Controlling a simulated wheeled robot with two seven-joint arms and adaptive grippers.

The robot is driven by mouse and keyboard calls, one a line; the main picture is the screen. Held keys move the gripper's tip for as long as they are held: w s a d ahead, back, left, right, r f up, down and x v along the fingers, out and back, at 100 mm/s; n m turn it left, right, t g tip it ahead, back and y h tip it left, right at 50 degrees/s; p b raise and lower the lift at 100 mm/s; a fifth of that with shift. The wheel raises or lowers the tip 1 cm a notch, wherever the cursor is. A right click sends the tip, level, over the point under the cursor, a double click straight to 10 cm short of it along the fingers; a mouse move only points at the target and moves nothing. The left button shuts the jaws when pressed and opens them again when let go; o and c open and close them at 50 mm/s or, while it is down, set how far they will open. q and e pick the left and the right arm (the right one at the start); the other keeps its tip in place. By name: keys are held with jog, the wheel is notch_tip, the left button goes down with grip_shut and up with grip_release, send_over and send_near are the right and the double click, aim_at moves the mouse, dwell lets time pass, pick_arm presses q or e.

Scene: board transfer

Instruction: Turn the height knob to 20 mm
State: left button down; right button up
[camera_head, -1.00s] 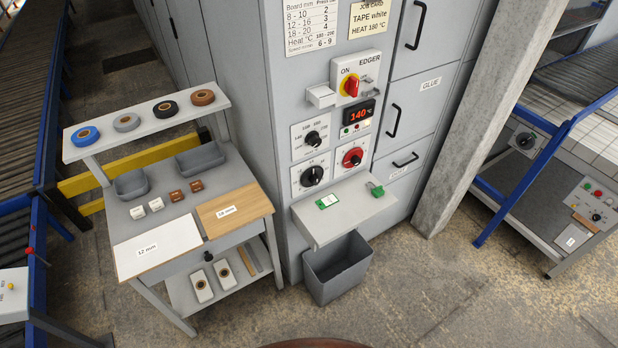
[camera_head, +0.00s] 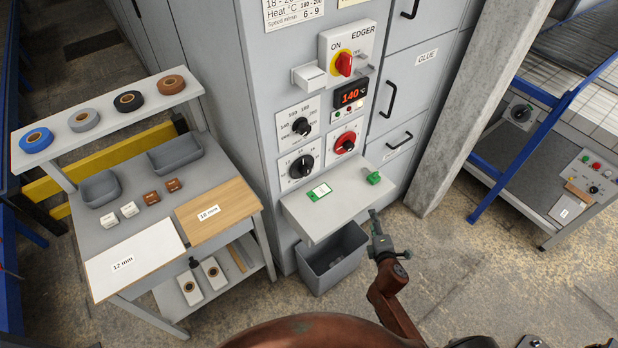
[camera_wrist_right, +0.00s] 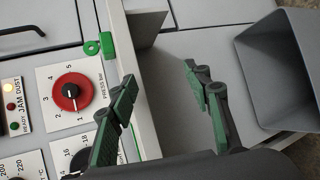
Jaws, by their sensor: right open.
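The height knob (camera_head: 301,166) is a black round knob on a white numbered plate, low on the grey edger's front. Its exact setting is too small to read. In the right wrist view the height knob (camera_wrist_right: 80,161) shows at the bottom, partly hidden by a finger; 16 and 18 are legible on its plate. My right gripper (camera_head: 375,220) is below and right of the knob, in front of the shelf's right end, apart from it. In the wrist view the right gripper (camera_wrist_right: 160,76) has its green-padded fingers wide apart and empty. My left gripper is out of view.
A red knob (camera_head: 346,142) sits right of the height knob and a black heat knob (camera_head: 300,126) above it. A grey shelf (camera_head: 335,205) juts out below, with a bin (camera_head: 333,264) under it. A tape table (camera_head: 150,215) stands left.

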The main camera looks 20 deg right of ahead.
aim_at(308, 173)
jog(key=w+a+r+n+t+y, duration=0.1)
jog(key=w+a+r+n+t, duration=0.15)
jog(key=r+n, duration=0.4)
jog(key=w+a+r+n+t+y, duration=0.1)
jog(key=w+a+r+n+t, duration=0.2)
jog(key=r, duration=0.7)
jog(key=w+a+n+y, duration=0.2)
jog(key=w+a+n, duration=0.1)
jog(key=a+n, duration=0.1)
jog(key=w+a+n+g+y, duration=0.1)
jog(key=w+a+n+y, duration=0.2)
jog(key=a+n, duration=0.2)
jog(key=w+a+f+n+g+y, duration=0.1)
jog(key=w+a+n+y, duration=0.1)
jog(key=a+n, duration=0.2)
jog(key=shift+w+a+y, duration=0.3)
jog(key=shift+w+a, duration=0.05)
jog(key=shift+w, duration=0.05)
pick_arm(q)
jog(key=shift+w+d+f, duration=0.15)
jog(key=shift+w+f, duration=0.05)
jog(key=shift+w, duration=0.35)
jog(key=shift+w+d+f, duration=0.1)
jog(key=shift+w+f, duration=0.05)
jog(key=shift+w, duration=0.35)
pick_arm(e)
jog(key=shift+x, duration=0.8)
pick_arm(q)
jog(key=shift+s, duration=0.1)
